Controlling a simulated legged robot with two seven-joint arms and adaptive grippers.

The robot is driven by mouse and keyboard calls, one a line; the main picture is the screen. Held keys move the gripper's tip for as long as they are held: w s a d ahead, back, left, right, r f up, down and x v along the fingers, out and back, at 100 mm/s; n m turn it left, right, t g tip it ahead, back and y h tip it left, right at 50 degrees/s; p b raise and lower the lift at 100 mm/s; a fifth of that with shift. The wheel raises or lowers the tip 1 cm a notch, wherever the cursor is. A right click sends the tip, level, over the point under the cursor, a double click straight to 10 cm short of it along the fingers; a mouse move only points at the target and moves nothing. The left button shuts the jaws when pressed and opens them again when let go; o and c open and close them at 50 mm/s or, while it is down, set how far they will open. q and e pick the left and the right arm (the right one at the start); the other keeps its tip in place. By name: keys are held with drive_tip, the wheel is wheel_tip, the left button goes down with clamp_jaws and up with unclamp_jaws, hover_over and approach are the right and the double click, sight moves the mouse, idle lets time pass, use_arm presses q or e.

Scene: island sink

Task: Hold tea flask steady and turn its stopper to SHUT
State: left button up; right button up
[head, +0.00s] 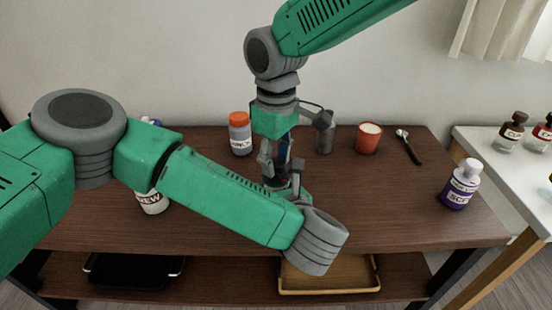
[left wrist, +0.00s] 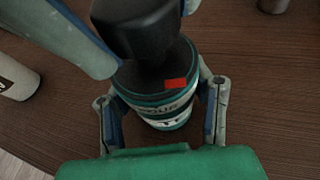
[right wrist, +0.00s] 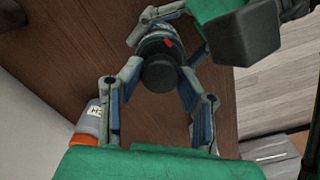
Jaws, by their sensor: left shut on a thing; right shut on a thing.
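The tea flask has a teal body with a white lettered label and shows best in the left wrist view (left wrist: 165,112). Its black stopper (left wrist: 140,28) stands on top. A red mark (left wrist: 176,84) sits on the dark collar below the stopper. My left gripper (left wrist: 162,98) is shut around the flask body, one finger on each side. My right gripper (right wrist: 160,78) comes from above and is shut on the black stopper (right wrist: 161,74). In the head view, my grippers and arms hide most of the flask. I cannot read the stopper's setting.
An orange-capped bottle (head: 240,137) stands behind on the left, and a white bottle (head: 152,202) is beside my left arm. A grey container (head: 325,140), red cup (head: 368,138) and spoon (head: 410,148) are right. A purple bottle (head: 461,185) stands at the right end. The right front tabletop is clear.

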sight(277, 159)
use_arm(q)
drive_tip(key=shift+a, duration=0.25)
use_arm(e)
drive_tip(key=shift+w+d+f, duration=0.1)
drive_tip(key=shift+w+d, duration=0.05)
drive_tip(key=shift+d, duration=0.15)
drive_tip(key=o, duration=1)
drive_tip(key=shift+o, duration=0.7)
drive_tip(key=shift+a, duration=0.2)
use_arm(q)
drive_tip(key=shift+d, duration=0.2)
use_arm(e)
wheel_tip(277, 159, up, 12)
use_arm(q)
drive_tip(key=o, duration=1.3)
